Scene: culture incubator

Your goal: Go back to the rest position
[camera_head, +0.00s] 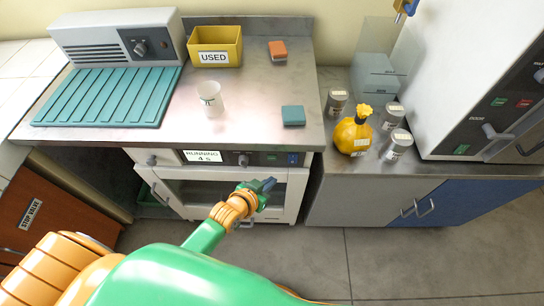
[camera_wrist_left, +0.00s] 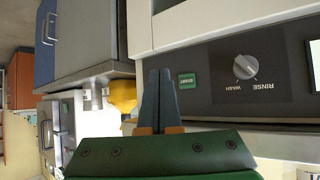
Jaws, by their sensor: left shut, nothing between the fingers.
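My left gripper (camera_head: 266,185) is shut and empty. In the head view it is in front of the under-counter washer (camera_head: 275,178), overlapping the upper right of its door. The washer's display (camera_head: 203,156) reads "RUNNING 4 s". In the left wrist view my shut fingertips (camera_wrist_left: 160,72) lie beside the green start button (camera_wrist_left: 187,80) in the picture; I cannot tell the exact gap. The rinse/wash knob (camera_wrist_left: 245,66) is further right. My right gripper is not in view.
On the counter are a teal ribbed mat (camera_head: 108,97), a yellow "USED" bin (camera_head: 216,46), a white cup (camera_head: 210,98), an orange block (camera_head: 278,50) and a teal block (camera_head: 293,115). A yellow flask (camera_head: 352,135) and metal jars stand right. Floor (camera_head: 390,260) is clear at lower right.

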